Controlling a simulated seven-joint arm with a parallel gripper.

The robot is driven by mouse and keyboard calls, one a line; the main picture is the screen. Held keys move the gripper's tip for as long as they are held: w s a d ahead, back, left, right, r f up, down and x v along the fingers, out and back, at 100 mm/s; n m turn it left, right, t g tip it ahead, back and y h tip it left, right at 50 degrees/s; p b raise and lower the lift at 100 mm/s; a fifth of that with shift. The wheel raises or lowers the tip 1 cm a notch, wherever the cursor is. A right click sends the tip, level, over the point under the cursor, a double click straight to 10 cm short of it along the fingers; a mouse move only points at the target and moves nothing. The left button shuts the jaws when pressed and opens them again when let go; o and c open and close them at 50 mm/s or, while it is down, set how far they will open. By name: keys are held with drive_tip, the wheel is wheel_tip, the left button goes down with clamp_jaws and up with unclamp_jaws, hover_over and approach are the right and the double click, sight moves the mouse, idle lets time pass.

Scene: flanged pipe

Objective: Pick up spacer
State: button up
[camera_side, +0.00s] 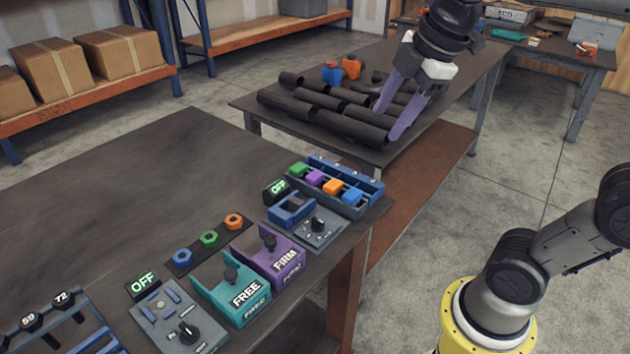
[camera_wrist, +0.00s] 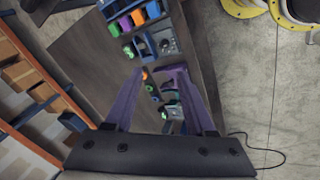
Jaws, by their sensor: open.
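My gripper (camera_side: 388,122) has two long purple fingers. They are apart with nothing between them, above the dark pipes on the back table in the side view. In the wrist view my gripper (camera_wrist: 158,72) is also open, with the front bench beyond its fingers. I cannot tell for sure which piece is the spacer. Small hexagonal pieces lie in a row on the front bench: blue (camera_side: 182,256), green (camera_side: 208,238) and orange (camera_side: 233,221). A blue rack (camera_side: 376,187) on that bench holds green, purple, orange and blue blocks. My gripper is well away from all of these.
Several dark pipes (camera_side: 350,119) lie on the back table. A teal FREE fixture (camera_side: 228,297), a purple FIRM fixture (camera_side: 272,258) and grey dial boxes stand on the front bench. The left part of the front bench (camera_side: 110,200) is clear. Boxes sit on shelves behind.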

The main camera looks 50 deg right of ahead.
drive_tip(key=w+d+n+g, duration=0.2)
drive_tip(key=w+n, duration=0.2)
drive_tip(key=w, duration=0.7)
drive_tip(key=n+g, duration=0.2)
drive_tip(key=g, duration=0.1)
hover_over(315, 175)
wheel_tip(315, 175, down, 20)
drive_tip(key=shift+w+a+r, duration=0.1)
drive_tip(key=shift+w, duration=0.05)
drive_tip(key=shift+f, duration=3.1)
drive_tip(key=shift+r, duration=0.1)
clamp_jaws()
